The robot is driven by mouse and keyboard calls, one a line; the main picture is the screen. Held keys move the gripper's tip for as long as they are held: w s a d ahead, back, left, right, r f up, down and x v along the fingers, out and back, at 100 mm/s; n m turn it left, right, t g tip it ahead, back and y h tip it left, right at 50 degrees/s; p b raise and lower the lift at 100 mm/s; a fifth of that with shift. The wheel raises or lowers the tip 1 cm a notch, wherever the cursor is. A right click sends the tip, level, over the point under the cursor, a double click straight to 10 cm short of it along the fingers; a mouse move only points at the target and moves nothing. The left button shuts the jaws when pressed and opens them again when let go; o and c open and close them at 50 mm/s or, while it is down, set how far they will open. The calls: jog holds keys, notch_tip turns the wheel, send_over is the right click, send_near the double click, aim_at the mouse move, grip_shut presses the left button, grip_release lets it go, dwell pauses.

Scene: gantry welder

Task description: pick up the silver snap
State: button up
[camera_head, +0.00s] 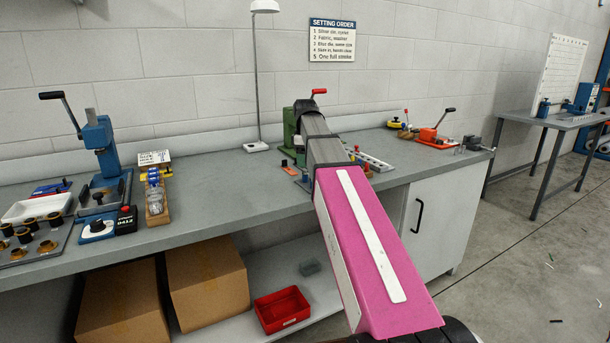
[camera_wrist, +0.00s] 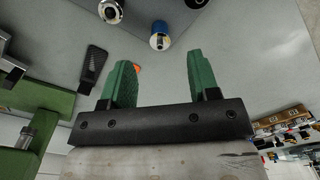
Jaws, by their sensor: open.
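My gripper (camera_wrist: 160,78) is open, its two green fingers apart with nothing between them. In the wrist view, several short round pieces stand beyond the fingertips at the top edge: a silver-rimmed one (camera_wrist: 111,11), and a blue one with a silver face (camera_wrist: 159,36). I cannot tell for sure which piece, if any, is the silver snap. A small orange bit (camera_wrist: 137,68) shows beside the left finger. In the head view my pink arm reaches over the bench and hides the gripper and part of the bench under it.
A green press (camera_head: 290,127) with a red-knobbed lever stands by my arm's end. A pale strip with holes (camera_head: 368,158) lies to the right. A blue press (camera_head: 100,150) and a tray of dark pieces (camera_head: 20,257) are at the left.

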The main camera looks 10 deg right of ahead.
aim_at(305, 173)
jog(key=shift+f, duration=1.95)
jog(key=c, duration=1)
jog(key=shift+r, duration=0.15)
